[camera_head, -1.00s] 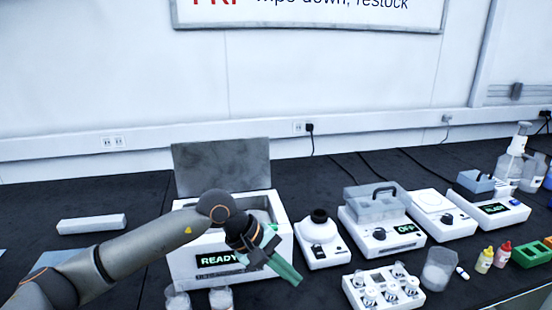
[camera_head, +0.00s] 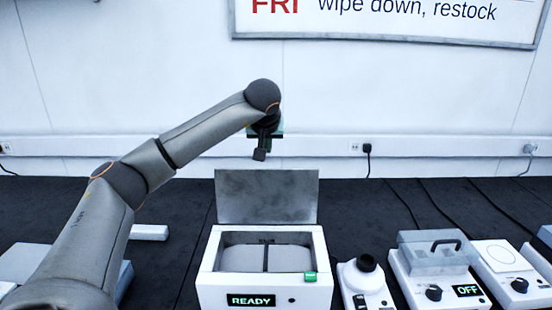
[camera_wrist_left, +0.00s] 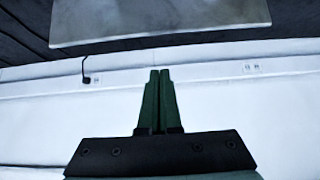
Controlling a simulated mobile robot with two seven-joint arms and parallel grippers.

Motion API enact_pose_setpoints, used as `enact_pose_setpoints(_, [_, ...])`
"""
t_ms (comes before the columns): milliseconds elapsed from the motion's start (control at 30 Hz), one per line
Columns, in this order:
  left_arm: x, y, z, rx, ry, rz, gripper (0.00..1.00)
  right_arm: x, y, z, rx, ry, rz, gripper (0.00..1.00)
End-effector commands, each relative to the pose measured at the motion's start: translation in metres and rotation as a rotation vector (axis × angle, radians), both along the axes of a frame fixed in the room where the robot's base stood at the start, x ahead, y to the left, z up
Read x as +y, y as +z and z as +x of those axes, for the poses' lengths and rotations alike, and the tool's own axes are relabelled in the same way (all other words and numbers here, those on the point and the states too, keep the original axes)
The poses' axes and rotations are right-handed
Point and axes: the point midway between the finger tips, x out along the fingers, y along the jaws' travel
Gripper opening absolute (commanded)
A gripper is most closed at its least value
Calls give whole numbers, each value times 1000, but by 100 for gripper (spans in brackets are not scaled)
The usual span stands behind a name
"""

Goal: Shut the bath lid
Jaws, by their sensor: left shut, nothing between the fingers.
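The bath (camera_head: 212,290) is a white box with a lit READY display on its front, standing in the lower middle of the head view. Its grey metal lid (camera_head: 267,197) stands open and upright along the back edge. The basin inside is uncovered. My left gripper (camera_head: 260,153) is raised above the lid's top edge in the picture, apart from it. In the left wrist view its green fingers (camera_wrist_left: 160,76) are shut together with nothing between them. The lid (camera_wrist_left: 165,22) fills the top of that view, clear of the fingertips. My right gripper is not in view.
A small white device with a black knob (camera_head: 367,263) stands right of the bath. Further right is a device with a clear grey box (camera_head: 436,252) on top and an OFF display. Cables cross the dark bench behind. A white bar (camera_head: 149,232) lies left.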

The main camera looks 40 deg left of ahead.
Motion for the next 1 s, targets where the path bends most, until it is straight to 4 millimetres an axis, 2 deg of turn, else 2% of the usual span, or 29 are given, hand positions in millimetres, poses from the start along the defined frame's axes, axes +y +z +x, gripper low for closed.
enact_pose_setpoints(167, [6,-13,9,1,0,-2,0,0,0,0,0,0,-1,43])
enact_pose_setpoints(433, [28,-53,35,2,1,-5,0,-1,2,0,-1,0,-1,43])
enact_pose_setpoints(667, [42,-77,52,0,-1,-4,0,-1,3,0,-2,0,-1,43])
enact_pose_setpoints(1000, [22,-76,28,-2,-3,-3,0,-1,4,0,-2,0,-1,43])
